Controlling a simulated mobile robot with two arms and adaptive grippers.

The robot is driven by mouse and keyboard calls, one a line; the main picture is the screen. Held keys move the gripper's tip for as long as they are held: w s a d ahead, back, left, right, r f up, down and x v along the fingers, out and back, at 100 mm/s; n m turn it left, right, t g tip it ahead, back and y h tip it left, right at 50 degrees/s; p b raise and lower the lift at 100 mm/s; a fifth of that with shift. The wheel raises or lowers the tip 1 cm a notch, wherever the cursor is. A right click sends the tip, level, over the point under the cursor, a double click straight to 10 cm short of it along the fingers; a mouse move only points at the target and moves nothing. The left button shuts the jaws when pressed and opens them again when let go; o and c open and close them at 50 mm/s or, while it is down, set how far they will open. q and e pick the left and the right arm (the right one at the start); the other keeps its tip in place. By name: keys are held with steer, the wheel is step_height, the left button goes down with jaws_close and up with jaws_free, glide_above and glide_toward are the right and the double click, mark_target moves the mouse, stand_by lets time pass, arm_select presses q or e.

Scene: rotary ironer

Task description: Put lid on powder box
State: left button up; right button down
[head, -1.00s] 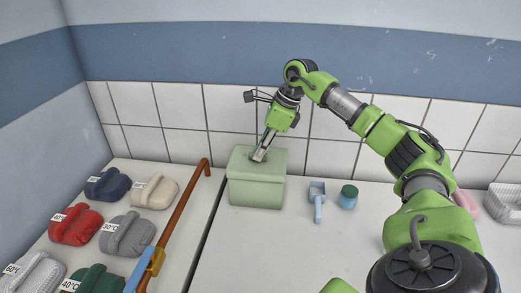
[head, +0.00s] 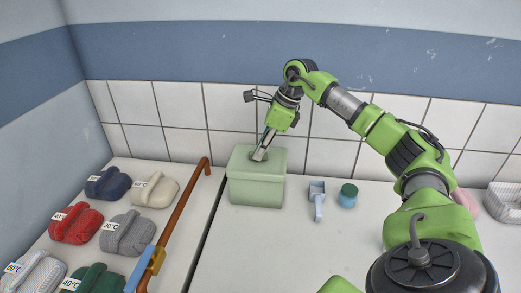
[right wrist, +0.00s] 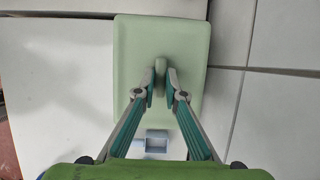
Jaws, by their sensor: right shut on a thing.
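The pale green powder box (head: 256,193) stands on the white counter near the wall. Its pale green lid (head: 271,160) lies over the top of the box, level and lined up with it; no gap shows in the head view. My right gripper (head: 259,156) reaches down from above and is shut on the lid's knob. In the right wrist view the two fingers of the right gripper (right wrist: 162,88) close on the knob in the middle of the lid (right wrist: 135,45). The box body is hidden under the lid there. My left gripper is not in view.
A brown rod (head: 184,210) and several labelled coloured bundles (head: 75,223) lie left. A white basket (head: 505,203) is far right.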

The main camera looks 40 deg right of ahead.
steer(key=shift+f+b, duration=0.3)
steer(key=shift+f, duration=0.45)
stand_by(0.9)
steer(key=c, duration=2)
jaws_free()
steer(key=o, duration=0.5)
steer(key=shift+r, duration=0.15)
steer(key=shift+r+p, duration=3.1)
steer(key=shift+r, duration=0.3)
